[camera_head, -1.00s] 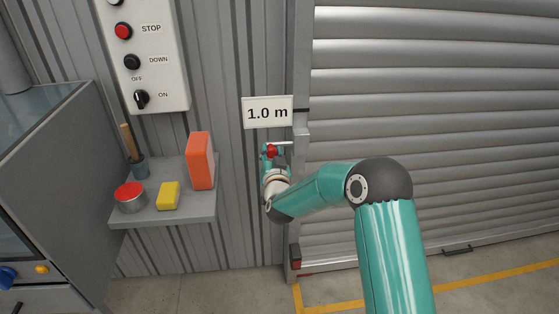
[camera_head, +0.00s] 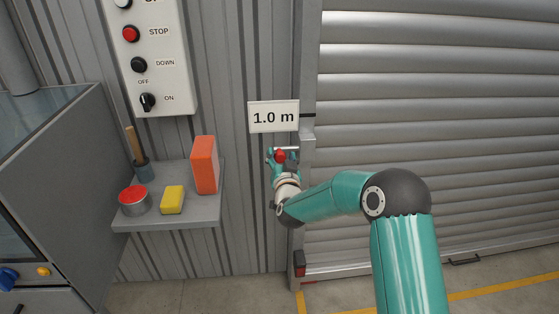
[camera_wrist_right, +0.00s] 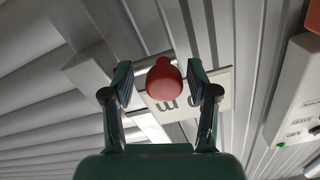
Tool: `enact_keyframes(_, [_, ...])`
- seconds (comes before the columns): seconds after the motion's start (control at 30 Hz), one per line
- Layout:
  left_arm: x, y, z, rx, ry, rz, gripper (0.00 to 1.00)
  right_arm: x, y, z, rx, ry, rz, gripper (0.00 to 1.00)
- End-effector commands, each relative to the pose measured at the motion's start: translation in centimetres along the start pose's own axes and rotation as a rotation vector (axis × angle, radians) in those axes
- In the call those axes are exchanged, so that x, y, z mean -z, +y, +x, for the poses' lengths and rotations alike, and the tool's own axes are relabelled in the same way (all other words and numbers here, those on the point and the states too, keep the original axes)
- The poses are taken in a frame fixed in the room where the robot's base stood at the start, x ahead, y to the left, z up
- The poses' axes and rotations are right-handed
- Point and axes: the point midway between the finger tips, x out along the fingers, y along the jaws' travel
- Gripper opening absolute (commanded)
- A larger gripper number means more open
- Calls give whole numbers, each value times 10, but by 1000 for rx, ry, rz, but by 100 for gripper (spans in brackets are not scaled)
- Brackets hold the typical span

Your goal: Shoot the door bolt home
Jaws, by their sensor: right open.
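The door bolt has a red knob (camera_head: 280,156) and a thin silver bar (camera_head: 286,148), just below the 1.0 m sign at the left edge of the roller door (camera_head: 430,150). The red knob also shows in the right wrist view (camera_wrist_right: 164,80), with a pale plate behind it. My right gripper (camera_head: 281,159) is at the knob. In the right wrist view its two fingers (camera_wrist_right: 159,84) are open, one on each side of the knob, with gaps visible. The bolt's far end and its keeper are hard to make out. My left gripper is not in view.
The 1.0 m sign (camera_head: 273,117) hangs just above the gripper. A grey shelf (camera_head: 190,215) to the left holds a red-topped tin (camera_head: 134,201), a yellow block (camera_head: 172,200), an orange block (camera_head: 204,165) and a handled tool in a cup. A control panel (camera_head: 178,75) is above.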

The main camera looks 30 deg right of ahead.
Motion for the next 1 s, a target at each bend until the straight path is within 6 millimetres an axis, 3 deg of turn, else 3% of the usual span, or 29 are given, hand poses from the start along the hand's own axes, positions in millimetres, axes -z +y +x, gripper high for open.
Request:
enact_keyframes(0.27, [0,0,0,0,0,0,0,0,-1,-20,2,-1,0,59])
enact_keyframes(0.7, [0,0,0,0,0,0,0,-1,-2,-98,1,-1,-1,59])
enact_keyframes(1.0, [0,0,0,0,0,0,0,-1,-1,-117,-1,1,0,59])
